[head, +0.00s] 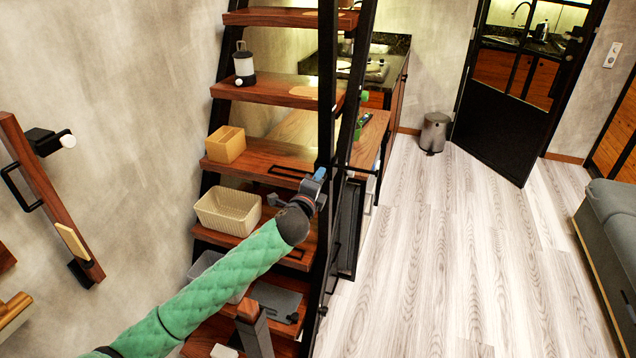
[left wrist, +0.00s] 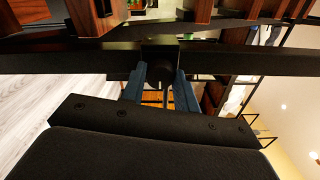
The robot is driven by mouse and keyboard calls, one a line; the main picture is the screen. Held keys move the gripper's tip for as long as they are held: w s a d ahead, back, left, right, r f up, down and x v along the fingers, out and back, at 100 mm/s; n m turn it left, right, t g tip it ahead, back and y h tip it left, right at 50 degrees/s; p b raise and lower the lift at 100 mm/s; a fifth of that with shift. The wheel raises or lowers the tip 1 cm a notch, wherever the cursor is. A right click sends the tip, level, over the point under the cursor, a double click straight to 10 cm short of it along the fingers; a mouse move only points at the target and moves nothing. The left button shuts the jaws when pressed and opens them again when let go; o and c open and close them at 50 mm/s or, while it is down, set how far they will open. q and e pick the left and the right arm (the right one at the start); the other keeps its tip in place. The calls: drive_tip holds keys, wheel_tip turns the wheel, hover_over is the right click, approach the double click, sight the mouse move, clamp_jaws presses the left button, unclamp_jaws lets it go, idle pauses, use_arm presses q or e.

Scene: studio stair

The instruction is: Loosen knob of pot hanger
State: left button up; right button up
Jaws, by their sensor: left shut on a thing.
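My left gripper (head: 318,180) reaches across to the black upright post (head: 326,100) of the stair, about level with a middle tread. In the left wrist view its two blue-grey fingers (left wrist: 160,90) are closed on both sides of a small dark knob (left wrist: 162,74). The knob sits under a black block (left wrist: 160,53) on a long black bar (left wrist: 80,60), which I take for part of the pot hanger. The fingers and the dark surroundings hide most of the knob, so its turn cannot be seen. My right gripper is in neither view.
A wall rail (head: 45,190) stands at the far left. Pale floor (head: 450,250) is clear to the right, with a grey sofa (head: 612,225) beyond.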

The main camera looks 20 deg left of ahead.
use_arm(q)
drive_tip(key=shift+n, duration=0.7)
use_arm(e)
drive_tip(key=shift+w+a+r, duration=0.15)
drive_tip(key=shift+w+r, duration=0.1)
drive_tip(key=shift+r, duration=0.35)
use_arm(q)
drive_tip(key=o, duration=1)
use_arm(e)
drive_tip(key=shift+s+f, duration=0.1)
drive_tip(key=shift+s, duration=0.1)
use_arm(q)
drive_tip(key=shift+s+a+b, duration=0.1)
drive_tip(key=shift+s+b, duration=1.15)
drive_tip(key=shift+s, duration=2.65)
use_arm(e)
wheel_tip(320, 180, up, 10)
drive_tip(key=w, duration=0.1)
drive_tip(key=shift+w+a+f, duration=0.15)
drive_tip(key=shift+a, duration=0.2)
use_arm(q)
drive_tip(key=shift+f, duration=0.1)
